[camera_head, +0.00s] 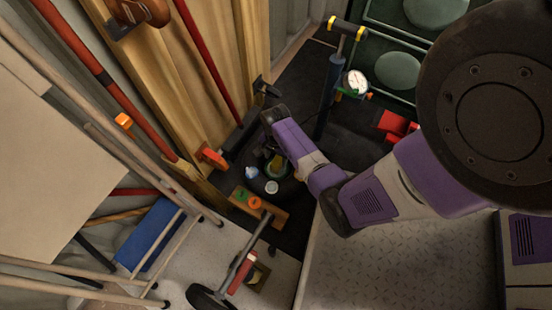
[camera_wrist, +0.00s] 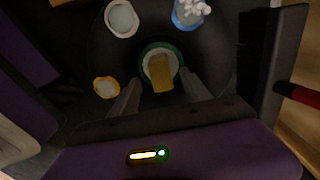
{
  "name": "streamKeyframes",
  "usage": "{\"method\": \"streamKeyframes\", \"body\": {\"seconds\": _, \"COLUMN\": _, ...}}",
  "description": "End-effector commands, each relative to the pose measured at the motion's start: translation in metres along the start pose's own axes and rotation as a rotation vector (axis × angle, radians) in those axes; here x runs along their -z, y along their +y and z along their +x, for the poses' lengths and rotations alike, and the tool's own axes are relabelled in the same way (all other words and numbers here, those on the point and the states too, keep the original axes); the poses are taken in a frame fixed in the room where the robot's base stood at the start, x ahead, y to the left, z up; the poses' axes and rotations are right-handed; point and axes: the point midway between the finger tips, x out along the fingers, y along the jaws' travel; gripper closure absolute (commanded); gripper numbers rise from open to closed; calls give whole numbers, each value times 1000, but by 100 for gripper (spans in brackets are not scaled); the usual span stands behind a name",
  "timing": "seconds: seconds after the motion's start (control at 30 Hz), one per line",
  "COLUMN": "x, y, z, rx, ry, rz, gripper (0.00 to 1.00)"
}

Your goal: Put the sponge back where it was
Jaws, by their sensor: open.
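A tan block that looks like the sponge (camera_wrist: 161,72) sits in a round, green-rimmed container (camera_wrist: 145,52) in the wrist view. My gripper (camera_wrist: 160,82) is open, with one finger on each side of the block's near end. I cannot tell whether the fingers touch it. In the head view, the green and yellowish container (camera_head: 276,165) shows small and dark below my gripper's end, partly hidden by it. The sponge cannot be made out clearly there.
Close by stand a blue cup with white contents (camera_wrist: 188,14), a white round container (camera_wrist: 121,18) and an orange-rimmed one (camera_wrist: 106,87). A wooden board (camera_head: 272,213) with green and orange rings lies nearby. A pump with a gauge (camera_head: 335,80) stands behind.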

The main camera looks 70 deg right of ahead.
Motion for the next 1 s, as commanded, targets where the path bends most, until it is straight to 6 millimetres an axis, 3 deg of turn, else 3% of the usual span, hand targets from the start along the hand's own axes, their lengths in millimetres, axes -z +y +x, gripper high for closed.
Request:
{"method": "streamKeyframes", "body": {"seconds": 0.03, "x": 0, "y": 0, "z": -19, "rx": 2, "ry": 1, "rz": -1, "gripper": 44}}
{"method": "streamKeyframes", "body": {"seconds": 0.23, "x": 0, "y": 0, "z": -54, "rx": 1, "ry": 1, "rz": -1, "gripper": 44}}
{"method": "streamKeyframes", "body": {"seconds": 0.4, "x": 0, "y": 0, "z": -70, "rx": 0, "ry": 0, "rz": 0, "gripper": 44}}
{"method": "streamKeyframes", "body": {"seconds": 0.57, "x": -9, "y": 3, "z": -71, "rx": 19, "ry": 13, "rz": -40, "gripper": 44}}
{"method": "streamKeyframes", "body": {"seconds": 0.77, "x": -58, "y": 21, "z": -64, "rx": 160, "ry": 110, "rz": -291, "gripper": 44}}
{"method": "streamKeyframes", "body": {"seconds": 0.87, "x": -88, "y": 34, "z": -73, "rx": 264, "ry": 182, "rz": -463, "gripper": 44}}
{"method": "streamKeyframes", "body": {"seconds": 1.0, "x": -125, "y": 54, "z": -103, "rx": 410, "ry": 287, "rz": -697, "gripper": 44}}
